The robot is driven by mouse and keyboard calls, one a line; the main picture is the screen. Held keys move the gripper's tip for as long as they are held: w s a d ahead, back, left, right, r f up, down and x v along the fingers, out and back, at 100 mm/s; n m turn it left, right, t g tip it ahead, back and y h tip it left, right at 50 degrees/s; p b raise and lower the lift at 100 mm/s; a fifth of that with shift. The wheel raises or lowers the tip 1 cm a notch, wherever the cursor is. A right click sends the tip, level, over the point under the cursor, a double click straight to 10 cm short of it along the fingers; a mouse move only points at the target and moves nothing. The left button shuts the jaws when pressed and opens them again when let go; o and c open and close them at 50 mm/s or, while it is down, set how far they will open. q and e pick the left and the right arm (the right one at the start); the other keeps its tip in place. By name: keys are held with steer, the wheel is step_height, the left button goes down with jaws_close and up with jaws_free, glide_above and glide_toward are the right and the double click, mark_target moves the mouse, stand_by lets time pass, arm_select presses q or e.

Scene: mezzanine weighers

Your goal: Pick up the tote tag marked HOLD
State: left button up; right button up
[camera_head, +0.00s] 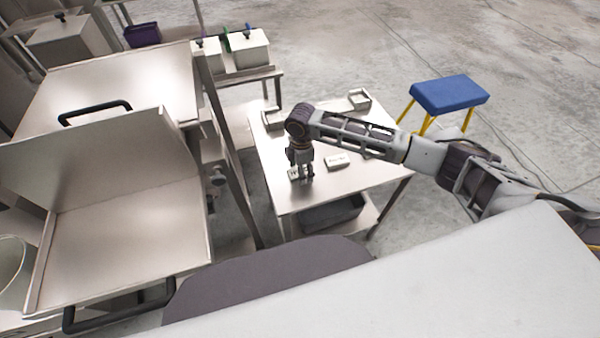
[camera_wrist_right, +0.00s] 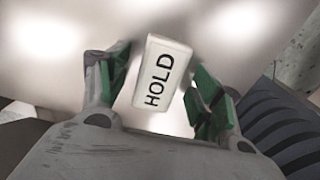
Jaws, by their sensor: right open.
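The white tote tag marked HOLD (camera_wrist_right: 160,74) lies between the green-padded fingers of my right gripper (camera_wrist_right: 158,95) in the right wrist view, with a gap on either side. In the head view the right gripper (camera_head: 301,174) points down at the metal table (camera_head: 290,203), and the HOLD tag (camera_head: 293,174) shows partly beside its fingers. The right gripper is open. Another white tag (camera_head: 337,161) lies on the table to the right of the gripper; its marking is too small to read. My left gripper is not in view.
A dark bin (camera_head: 332,212) sits on the shelf below. A blue stool (camera_head: 449,95) with yellow legs stands at back right. A metal weigher (camera_head: 120,215) with black handles fills the left.

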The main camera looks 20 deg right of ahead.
steer(key=c, duration=1)
steer(key=shift+r, duration=0.15)
steer(key=shift+c, duration=0.2)
step_height(320, 180, up, 10)
stand_by(0.5)
